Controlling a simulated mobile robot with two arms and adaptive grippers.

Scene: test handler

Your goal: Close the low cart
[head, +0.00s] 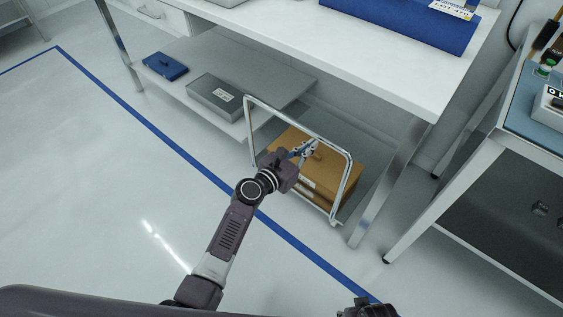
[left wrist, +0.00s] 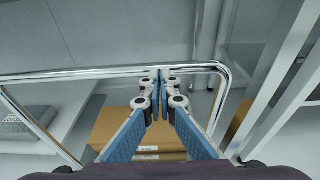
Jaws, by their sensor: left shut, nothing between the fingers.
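The low cart (head: 344,188) stands under the white workbench, with its upright chrome hoop handle facing me. Brown cardboard boxes (head: 338,172) sit on it behind the hoop. In the left wrist view, the hoop's top bar (left wrist: 85,73) runs across the picture, with boxes (left wrist: 112,127) below and beyond it. My left gripper (head: 309,147) reaches to the hoop from the front. Its blue fingers are shut and empty, with their tips (left wrist: 163,76) at the top bar; I cannot tell whether they touch it. The cart's wheels are mostly hidden. My right gripper's fingers do not show.
The workbench (head: 395,75) overhangs the cart, its legs close by. A lower shelf (head: 185,62) left of the cart holds a grey box (head: 213,97) and a blue item (head: 165,66). Another bench stands right. The floor in front, with a blue line (head: 190,162), is clear.

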